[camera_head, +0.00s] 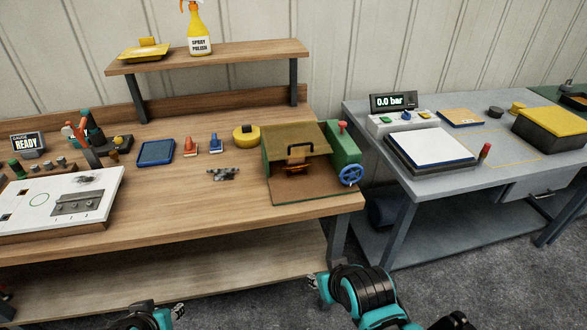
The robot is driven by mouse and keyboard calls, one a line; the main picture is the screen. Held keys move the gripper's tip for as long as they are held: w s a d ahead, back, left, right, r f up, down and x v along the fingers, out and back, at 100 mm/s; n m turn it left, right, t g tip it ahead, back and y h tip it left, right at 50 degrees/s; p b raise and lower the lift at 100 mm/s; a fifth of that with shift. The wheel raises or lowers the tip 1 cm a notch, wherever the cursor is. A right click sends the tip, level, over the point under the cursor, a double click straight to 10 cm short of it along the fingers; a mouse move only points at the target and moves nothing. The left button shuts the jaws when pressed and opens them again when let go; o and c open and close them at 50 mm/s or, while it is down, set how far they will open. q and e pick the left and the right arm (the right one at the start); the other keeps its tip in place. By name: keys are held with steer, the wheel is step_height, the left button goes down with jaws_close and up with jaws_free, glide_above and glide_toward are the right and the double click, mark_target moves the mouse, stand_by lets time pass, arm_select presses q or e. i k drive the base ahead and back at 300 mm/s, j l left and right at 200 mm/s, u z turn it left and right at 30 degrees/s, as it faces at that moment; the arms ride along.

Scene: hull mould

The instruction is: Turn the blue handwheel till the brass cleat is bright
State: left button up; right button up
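The blue handwheel (351,175) is on the right front of a green machine (342,150) at the right end of the wooden bench. Beside it is an olive box-like housing with a dark handle (298,147). A brass-brown piece (297,168), perhaps the cleat, shows in the housing's shadowed opening. It looks dull, and its finish is hard to judge. My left gripper (160,314) is partly visible at the bottom edge, well below the bench top. My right gripper (318,284) is low in front of the bench, largely hidden by its arm. Both are away from the handwheel.
A red-knobbed lever (342,127) stands on the machine. A yellow round item (246,135), small blue and red items and a blue tray (156,152) lie left of it. A grey table (430,187) stands at right, across a gap. The bench's front middle is clear.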

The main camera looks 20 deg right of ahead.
mark_target(349, 170)
steer(key=l+u, duration=0.25)
steer(key=l, duration=0.15)
steer(key=l+u, duration=0.3)
steer(key=k+l+u, duration=0.1)
steer(key=l+u, duration=0.15)
steer(key=l, duration=0.25)
steer(key=k+l+u, duration=0.1)
steer(key=l+u, duration=0.2)
steer(key=k+l+u, duration=0.25)
steer(key=l, duration=0.15)
steer(key=l+u, duration=0.25)
steer(key=k+l, duration=0.05)
steer(key=l, duration=0.05)
